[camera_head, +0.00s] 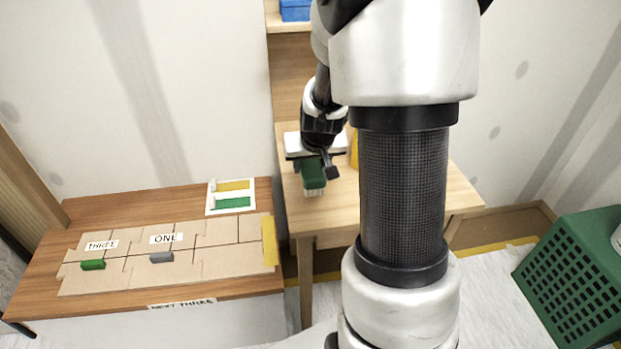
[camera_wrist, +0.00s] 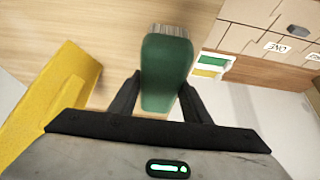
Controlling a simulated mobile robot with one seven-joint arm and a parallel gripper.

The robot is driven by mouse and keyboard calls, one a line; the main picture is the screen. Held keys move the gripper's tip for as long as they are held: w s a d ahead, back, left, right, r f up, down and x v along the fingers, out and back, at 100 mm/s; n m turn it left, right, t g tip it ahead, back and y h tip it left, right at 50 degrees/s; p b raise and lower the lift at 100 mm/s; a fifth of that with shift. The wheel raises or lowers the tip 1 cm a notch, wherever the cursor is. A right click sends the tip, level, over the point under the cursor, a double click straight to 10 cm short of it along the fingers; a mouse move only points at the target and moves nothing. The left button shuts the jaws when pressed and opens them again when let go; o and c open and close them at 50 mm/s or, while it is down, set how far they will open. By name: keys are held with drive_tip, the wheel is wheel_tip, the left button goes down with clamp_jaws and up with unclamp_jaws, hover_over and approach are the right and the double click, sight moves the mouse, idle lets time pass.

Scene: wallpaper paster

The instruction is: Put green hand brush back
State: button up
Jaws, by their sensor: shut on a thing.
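The green hand brush (camera_head: 313,174) is in my gripper over the small light wood table, with its pale bristles pointing down in the head view. In the wrist view the green brush (camera_wrist: 166,66) sits between the two dark fingers, with its bristle end away from the palm. My gripper (camera_wrist: 160,98) is shut on it; in the head view my gripper (camera_head: 322,166) is partly hidden by its own wrist. I cannot tell whether the bristles touch the table. A white tray with a yellow and a green field (camera_head: 231,196) lies on the brown bench to the left; it also shows in the wrist view (camera_wrist: 212,65).
The brown bench (camera_head: 130,207) holds tan panels (camera_head: 200,262) with labels, a small green piece (camera_head: 92,265) and a grey piece (camera_head: 161,258). A yellow object (camera_wrist: 55,90) stands close beside my gripper. A green crate (camera_head: 575,275) is at the far right.

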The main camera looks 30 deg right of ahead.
drive_tip(key=shift+f+b, duration=0.45)
drive_tip(key=shift+f, duration=1.3)
drive_tip(key=shift+f+b, duration=0.5)
drive_tip(key=o, duration=1.1)
drive_tip(key=shift+r, duration=0.1)
drive_tip(key=shift+c, duration=0.2)
